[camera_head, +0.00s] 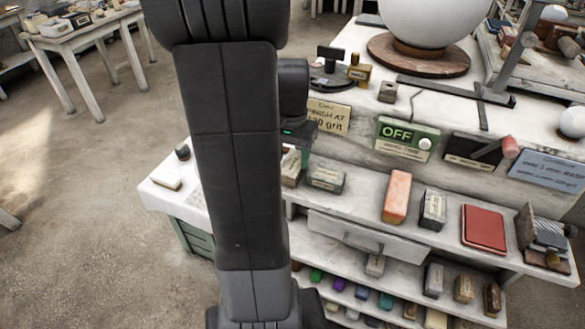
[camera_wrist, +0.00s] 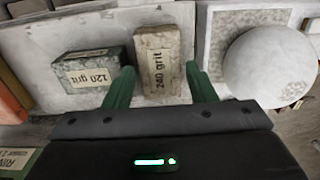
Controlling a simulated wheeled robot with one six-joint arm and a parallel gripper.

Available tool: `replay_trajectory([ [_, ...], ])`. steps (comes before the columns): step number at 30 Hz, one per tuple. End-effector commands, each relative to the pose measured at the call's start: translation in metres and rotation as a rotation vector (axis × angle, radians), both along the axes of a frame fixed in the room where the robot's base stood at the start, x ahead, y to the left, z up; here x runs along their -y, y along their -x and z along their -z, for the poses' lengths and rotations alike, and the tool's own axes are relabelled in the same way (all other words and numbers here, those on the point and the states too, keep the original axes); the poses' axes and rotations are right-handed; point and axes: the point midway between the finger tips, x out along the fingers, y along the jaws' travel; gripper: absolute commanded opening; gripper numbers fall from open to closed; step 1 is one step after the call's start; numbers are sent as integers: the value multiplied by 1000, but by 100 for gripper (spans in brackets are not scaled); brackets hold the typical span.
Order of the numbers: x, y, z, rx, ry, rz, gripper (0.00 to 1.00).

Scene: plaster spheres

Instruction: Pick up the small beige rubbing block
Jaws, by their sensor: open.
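The small beige block (camera_wrist: 158,52), labelled "240 grit", lies on a pale shelf in the wrist view. It also shows in the head view (camera_head: 291,169), partly hidden by my arm. My gripper (camera_wrist: 159,70) is open, with its two green fingers to the left and right of the block's near end. Gaps show on both sides, and nothing is held. I cannot tell how far the fingertips are above the shelf. A grey-green block (camera_wrist: 92,78), labelled "120 grit", lies just left of the left finger; it also shows in the head view (camera_head: 326,178).
In the wrist view, a white round object (camera_wrist: 270,66) stands right of the right finger. In the head view, an orange block (camera_head: 397,196), a grey block (camera_head: 433,209) and a red pad (camera_head: 484,229) lie further right. Small coloured blocks fill the lower shelf.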

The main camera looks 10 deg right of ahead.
Motion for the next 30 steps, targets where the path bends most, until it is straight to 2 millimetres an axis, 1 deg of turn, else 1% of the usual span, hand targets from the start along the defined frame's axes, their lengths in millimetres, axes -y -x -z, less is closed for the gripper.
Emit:
replay_trajectory([
  [1, 1, 0, 7, -7, -1, 0, 51],
  [6, 2, -3, 30, -5, -1, 0, 51],
  [9, 2, -3, 39, -4, 0, 0, 51],
  [17, 2, -4, 42, -1, 0, 0, 51],
  [18, 2, -4, 42, -1, 0, 0, 47],
  [20, 2, -4, 42, -1, 0, 0, 35],
  [21, 2, -4, 42, -1, 0, 0, 27],
  [24, 2, -4, 42, 0, 0, 0, 11],
  [30, 2, -4, 41, 0, 0, 0, 11],
])
